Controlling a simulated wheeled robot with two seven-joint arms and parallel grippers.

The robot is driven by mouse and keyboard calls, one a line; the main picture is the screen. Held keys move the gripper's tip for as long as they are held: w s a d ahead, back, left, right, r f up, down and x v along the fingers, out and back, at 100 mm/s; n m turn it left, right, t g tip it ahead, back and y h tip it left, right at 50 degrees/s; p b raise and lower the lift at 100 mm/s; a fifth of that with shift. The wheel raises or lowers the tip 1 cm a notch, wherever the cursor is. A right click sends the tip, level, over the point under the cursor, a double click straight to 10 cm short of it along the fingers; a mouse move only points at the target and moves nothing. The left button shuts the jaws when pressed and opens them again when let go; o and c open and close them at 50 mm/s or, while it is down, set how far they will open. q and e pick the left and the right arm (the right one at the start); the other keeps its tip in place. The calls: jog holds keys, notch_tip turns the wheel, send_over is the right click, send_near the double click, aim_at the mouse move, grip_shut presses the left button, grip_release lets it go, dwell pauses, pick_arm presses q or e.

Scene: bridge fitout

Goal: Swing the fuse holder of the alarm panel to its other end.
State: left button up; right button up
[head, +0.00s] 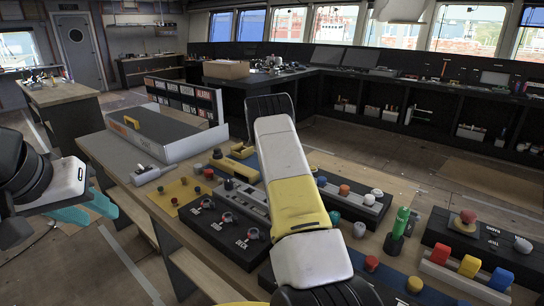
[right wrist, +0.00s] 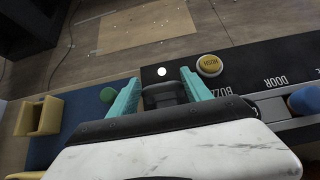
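The alarm panel, a black strip (right wrist: 270,65) with a yellow HORN button (right wrist: 208,65) and a DOOR label, shows in the right wrist view. A dark block (right wrist: 164,94), seemingly its fuse holder, stands between the teal fingers of my right gripper (right wrist: 162,88); both fingers appear to touch its sides. A white round spot (right wrist: 161,71) lies just beyond it. In the head view my right forearm hides this gripper and the holder. The HORN button shows there too (head: 314,170). My left gripper (head: 88,211) is open and empty, left of the table.
The table holds several other panels, including a DECK switch panel (head: 225,225) and a grey console (head: 180,145). Floor is free beyond the table.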

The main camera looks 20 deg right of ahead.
jog(key=shift+o, duration=0.3)
jog(key=shift+w, duration=0.1)
jog(key=shift+a, duration=0.1)
jog(key=shift+a+r, duration=0.2)
jog(key=v, duration=0.7)
jog(key=shift+r, duration=0.1)
